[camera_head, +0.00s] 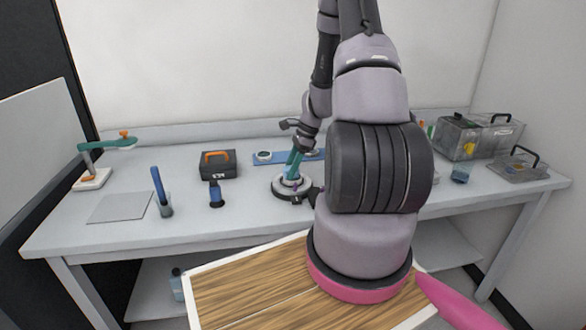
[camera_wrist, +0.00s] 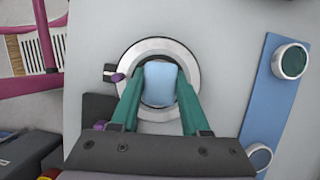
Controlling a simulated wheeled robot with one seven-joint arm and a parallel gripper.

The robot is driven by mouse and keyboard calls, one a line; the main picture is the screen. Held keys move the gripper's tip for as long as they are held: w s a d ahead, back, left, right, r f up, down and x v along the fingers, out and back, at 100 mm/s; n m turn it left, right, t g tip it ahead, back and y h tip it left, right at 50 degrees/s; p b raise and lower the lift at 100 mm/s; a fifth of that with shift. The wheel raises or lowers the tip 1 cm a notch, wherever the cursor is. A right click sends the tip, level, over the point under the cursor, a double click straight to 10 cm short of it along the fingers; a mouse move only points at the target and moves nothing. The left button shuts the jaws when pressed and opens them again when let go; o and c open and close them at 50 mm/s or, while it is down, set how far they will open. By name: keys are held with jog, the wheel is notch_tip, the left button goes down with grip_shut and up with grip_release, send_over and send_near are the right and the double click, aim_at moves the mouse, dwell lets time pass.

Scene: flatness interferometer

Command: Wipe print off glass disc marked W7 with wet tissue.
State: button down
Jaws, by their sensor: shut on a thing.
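My gripper (camera_wrist: 161,92) has teal fingers shut on a folded pale-blue tissue (camera_wrist: 160,84). In the head view my gripper (camera_head: 291,178) points down over a round grey mount (camera_head: 280,191) on the bench. In the wrist view the tissue lies over the middle of this ringed mount (camera_wrist: 187,60), hiding most of its centre. A dark glass surface shows only in part around the tissue. I cannot tell whether the tissue touches it. No W7 mark or print is readable. Two discs sit on a blue strip, one dark green (camera_wrist: 291,60), one at its lower end (camera_wrist: 260,157).
A dark-blue bottle (camera_head: 216,196), a cup with a blue stick (camera_head: 164,205) and a grey plate (camera_head: 120,207) are further left. Clear boxes (camera_head: 478,136) stand at the right. The bench front is mostly clear.

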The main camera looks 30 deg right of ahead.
jog(key=shift+a, duration=0.5)
jog(key=shift+s+d, duration=0.2)
jog(key=shift+d, duration=1.25)
jog(key=shift+w+a, duration=0.2)
jog(key=shift+a, duration=0.7)
jog(key=shift+a, duration=0.15)
jog(key=shift+a, duration=0.4)
jog(key=shift+d, duration=0.15)
jog(key=shift+s+d, duration=0.1)
jog(key=shift+d, duration=0.45)
